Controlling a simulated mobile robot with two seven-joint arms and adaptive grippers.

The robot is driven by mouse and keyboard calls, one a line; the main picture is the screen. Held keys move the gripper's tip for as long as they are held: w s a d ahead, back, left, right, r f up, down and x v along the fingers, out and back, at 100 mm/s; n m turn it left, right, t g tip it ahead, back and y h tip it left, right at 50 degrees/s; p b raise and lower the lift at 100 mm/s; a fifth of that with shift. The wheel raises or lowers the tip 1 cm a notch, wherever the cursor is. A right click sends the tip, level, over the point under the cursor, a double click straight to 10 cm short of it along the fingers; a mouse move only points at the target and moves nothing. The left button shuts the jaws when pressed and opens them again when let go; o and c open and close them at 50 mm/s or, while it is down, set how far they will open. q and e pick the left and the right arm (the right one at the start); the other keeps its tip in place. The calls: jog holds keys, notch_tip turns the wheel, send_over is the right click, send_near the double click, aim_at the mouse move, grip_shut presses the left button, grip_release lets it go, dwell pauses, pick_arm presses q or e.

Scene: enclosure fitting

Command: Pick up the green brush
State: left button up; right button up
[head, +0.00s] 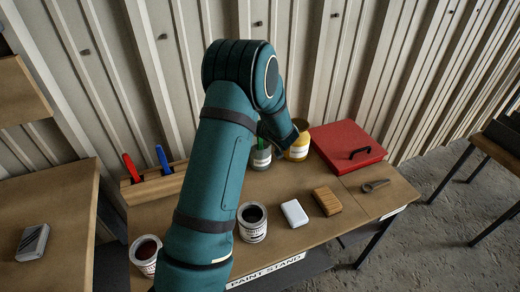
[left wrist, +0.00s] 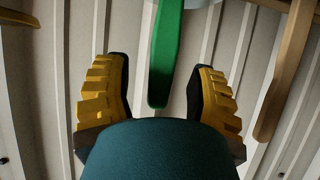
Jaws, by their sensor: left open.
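The green brush (head: 260,144) stands in a grey pot (head: 261,159) at the back of the paint stand, partly hidden by my left arm in the head view. In the left wrist view, the green brush handle (left wrist: 166,55) hangs between the two yellow fingers of my left gripper (left wrist: 161,75). The fingers are open, with a visible gap on each side of the handle. My right gripper is not in view.
A wooden handle (left wrist: 284,80) is close to the right finger. A yellow can (head: 298,148) stands right of the pot, beside a red case (head: 345,142). An open dark paint can (head: 252,223), white block (head: 294,213) and wooden block (head: 327,201) lie in front. A corrugated wall (head: 400,50) rises behind.

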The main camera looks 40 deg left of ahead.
pick_arm(q)
grip_shut()
